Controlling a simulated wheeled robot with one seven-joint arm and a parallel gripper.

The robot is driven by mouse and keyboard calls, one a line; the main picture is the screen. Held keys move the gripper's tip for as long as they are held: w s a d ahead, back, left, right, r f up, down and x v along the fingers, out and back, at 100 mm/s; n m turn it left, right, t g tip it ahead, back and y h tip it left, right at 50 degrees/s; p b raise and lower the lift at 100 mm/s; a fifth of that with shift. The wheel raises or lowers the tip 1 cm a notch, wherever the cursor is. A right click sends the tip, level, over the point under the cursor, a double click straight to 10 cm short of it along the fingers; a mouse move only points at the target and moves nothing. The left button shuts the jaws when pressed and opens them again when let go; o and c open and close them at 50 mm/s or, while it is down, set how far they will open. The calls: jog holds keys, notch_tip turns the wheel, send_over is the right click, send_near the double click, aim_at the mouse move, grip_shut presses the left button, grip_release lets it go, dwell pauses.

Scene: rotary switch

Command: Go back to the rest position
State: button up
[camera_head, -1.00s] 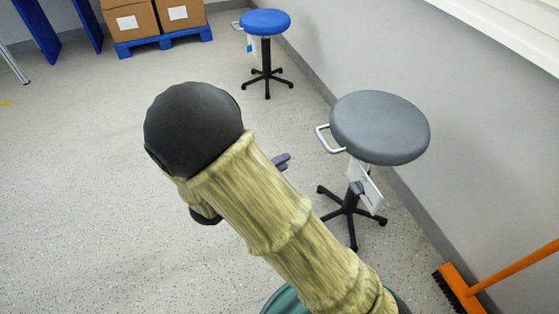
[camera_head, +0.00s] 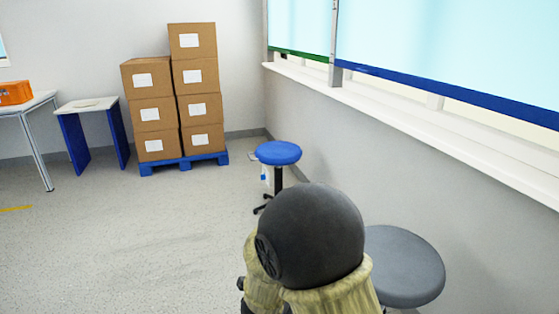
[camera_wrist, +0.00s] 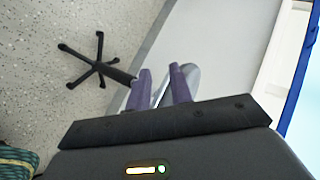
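My gripper (camera_wrist: 160,72) shows in the wrist view as two purple fingers with a gap between them. It is open, and I see nothing gripped. A pale grey rounded shape lies behind the fingers; I cannot tell what it is. In the head view my arm, with a black rounded joint and a yellowish sleeve, fills the lower middle and right, and my gripper is hidden. No rotary switch shows in either view.
A grey stool (camera_head: 405,265) stands right of my arm, partly covered by it. A blue stool (camera_head: 278,153) stands farther back near the wall. Stacked boxes (camera_head: 155,115) rest on a blue pallet (camera_head: 185,163). A table (camera_head: 40,100) stands far left. The floor at left is clear.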

jog(key=s+d+r+n+g+y+p, duration=0.2)
jog(key=s+d+r+n+g+p, duration=0.15)
jog(key=s+d+n, duration=0.4)
jog(key=s+d+r+n+g+y+p, duration=0.2)
jog(key=s+d+r+n+g, duration=0.25)
jog(key=s+n, duration=0.6)
notch_tip(320, 180, up, 37)
jog(key=w+n+p, duration=0.1)
jog(key=w+p, duration=0.1)
jog(key=p, duration=3.5)
jog(key=shift+n, duration=0.3)
jog(key=shift+w+f, duration=0.1)
jog(key=shift+f, duration=0.05)
jog(key=shift+s+a, duration=0.1)
jog(key=shift+s, duration=0.1)
jog(key=shift+w, duration=0.15)
